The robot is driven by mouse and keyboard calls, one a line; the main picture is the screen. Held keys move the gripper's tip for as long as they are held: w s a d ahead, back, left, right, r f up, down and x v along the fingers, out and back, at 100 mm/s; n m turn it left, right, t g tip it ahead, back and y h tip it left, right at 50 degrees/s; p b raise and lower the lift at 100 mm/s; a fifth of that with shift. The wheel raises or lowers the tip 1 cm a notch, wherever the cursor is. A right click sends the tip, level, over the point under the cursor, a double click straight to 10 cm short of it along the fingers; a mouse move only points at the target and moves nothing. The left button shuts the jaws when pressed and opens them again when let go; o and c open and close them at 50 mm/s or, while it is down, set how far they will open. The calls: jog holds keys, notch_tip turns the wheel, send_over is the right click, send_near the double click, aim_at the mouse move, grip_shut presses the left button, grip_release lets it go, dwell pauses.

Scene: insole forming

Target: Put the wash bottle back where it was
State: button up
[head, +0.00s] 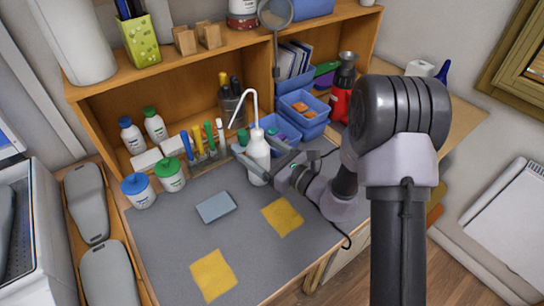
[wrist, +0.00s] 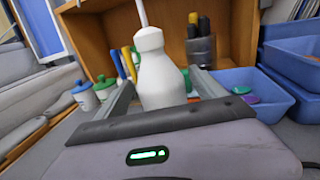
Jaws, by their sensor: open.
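The white wash bottle (head: 258,155) with its long bent spout stands upright on the grey mat (head: 180,240), near the back of the work surface and in front of the wooden shelf. My gripper (head: 260,158) is open, with one finger on each side of the bottle's body. In the wrist view the bottle (wrist: 160,70) is between the two spread fingers (wrist: 162,90), its lower part hidden behind my gripper's body. I cannot tell whether either finger touches it.
Blue bins (head: 302,107) stand just right of the bottle. Several coloured tools (head: 205,145) and capped bottles (head: 170,175) stand to the left. A grey-blue block (head: 216,207) and yellow squares (head: 214,275) lie on the mat, which has free room at its front.

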jog(key=v, duration=0.7)
jog(key=shift+s+d+p, duration=0.15)
jog(key=shift+d+p, duration=0.15)
jog(key=shift+d, duration=0.05)
jog(key=shift+s+d+r, duration=0.1)
jog(key=shift+s+d, duration=0.1)
jog(key=shift+s, duration=0.15)
jog(key=s+a+r+n+g+h, duration=0.1)
jog(key=s+a+r+n+g, duration=0.3)
jog(key=s+n+g, duration=0.4)
jog(key=s+a+r+n+g, duration=0.45)
jog(key=s+n, duration=0.25)
jog(key=s, duration=0.3)
jog(key=s+d+r+n+t+h, duration=0.2)
jog(key=d+n+t+h, duration=0.1)
jog(key=d+h, duration=0.2)
jog(key=s+d+r+n+t+h, duration=0.2)
jog(key=s+d+n+t+h, duration=0.1)
jog(key=d, duration=0.5)
jog(key=shift+s+d+n+h, duration=0.3)
jog(key=shift+n+h, duration=0.3)
jog(key=shift+h, duration=0.5)
